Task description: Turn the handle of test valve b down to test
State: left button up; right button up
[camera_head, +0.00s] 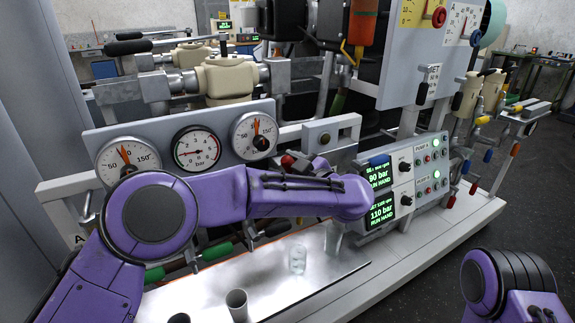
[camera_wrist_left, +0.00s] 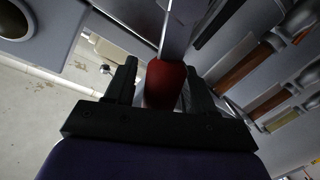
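In the left wrist view, a red handle grip (camera_wrist_left: 166,80) on a flat metal lever (camera_wrist_left: 178,30) stands between the two black fingers of my left gripper (camera_wrist_left: 160,82). A narrow gap shows beside the grip, so the fingers are around it and open. In the head view, the red grip (camera_head: 287,161) shows just above my purple left forearm, below the right gauge. My left gripper (camera_head: 302,164) is small and partly hidden there. No label for test valve b is readable. My right gripper is out of view; only part of its arm shows at bottom right.
Three round gauges (camera_head: 196,147) sit on a panel behind the left arm. A control box (camera_head: 425,170) with green displays stands at right of the wrist. A metal tray (camera_head: 335,268) with clear cups (camera_head: 298,258) lies below the forearm. Green-handled levers (camera_head: 216,251) are close under it.

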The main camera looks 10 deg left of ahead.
pick_arm(q)
jog(key=f+v, duration=0.1)
jog(key=v, duration=0.9)
jog(key=shift+d+r, duration=0.2)
jog(key=shift+r, duration=0.3)
